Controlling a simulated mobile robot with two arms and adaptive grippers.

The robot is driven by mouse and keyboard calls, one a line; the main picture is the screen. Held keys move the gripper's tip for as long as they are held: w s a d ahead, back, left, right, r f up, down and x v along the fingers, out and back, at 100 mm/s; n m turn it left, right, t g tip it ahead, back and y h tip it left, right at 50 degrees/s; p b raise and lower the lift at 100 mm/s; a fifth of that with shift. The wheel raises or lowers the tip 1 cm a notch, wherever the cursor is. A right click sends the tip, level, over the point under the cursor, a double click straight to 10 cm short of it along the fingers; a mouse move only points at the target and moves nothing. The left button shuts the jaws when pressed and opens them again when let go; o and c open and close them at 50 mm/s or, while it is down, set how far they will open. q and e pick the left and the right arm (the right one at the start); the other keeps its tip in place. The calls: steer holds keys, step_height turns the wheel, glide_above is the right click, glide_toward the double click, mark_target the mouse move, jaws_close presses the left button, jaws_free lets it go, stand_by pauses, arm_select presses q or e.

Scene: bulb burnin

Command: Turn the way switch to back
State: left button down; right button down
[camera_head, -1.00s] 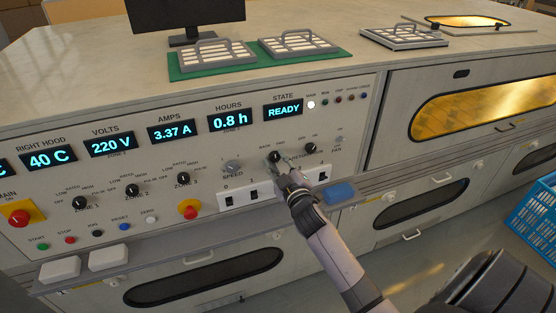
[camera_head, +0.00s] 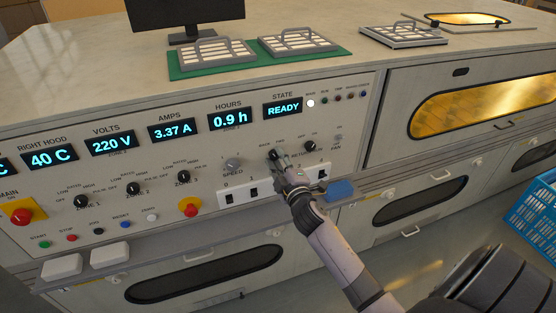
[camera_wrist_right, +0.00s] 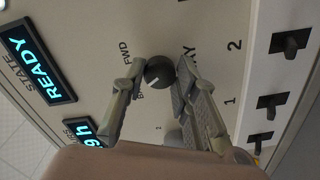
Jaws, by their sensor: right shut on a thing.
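The way switch (camera_head: 272,155) is a small black round knob on the grey panel, below the STATE display, with BACK and FWD labels above it. In the right wrist view the knob (camera_wrist_right: 158,71) shows a short white mark on its face; FWD is readable and the BACK label is partly hidden by a finger. Exactly which label the mark points to is hard to tell. My right gripper (camera_head: 279,163) is at the knob, its two fingers (camera_wrist_right: 160,66) on either side of it and closed on it. My left gripper is not in view.
The speed knob (camera_head: 232,165) is left of the way switch and the return knob (camera_head: 310,146) is right. Rocker switches (camera_head: 254,192) sit just below. A red stop button (camera_head: 190,207) is lower left. A blue block (camera_head: 340,190) lies on the ledge.

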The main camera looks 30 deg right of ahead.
steer(key=c, duration=1.2)
jaws_free()
steer(key=shift+c, duration=0.2)
steer(key=v, duration=1.2)
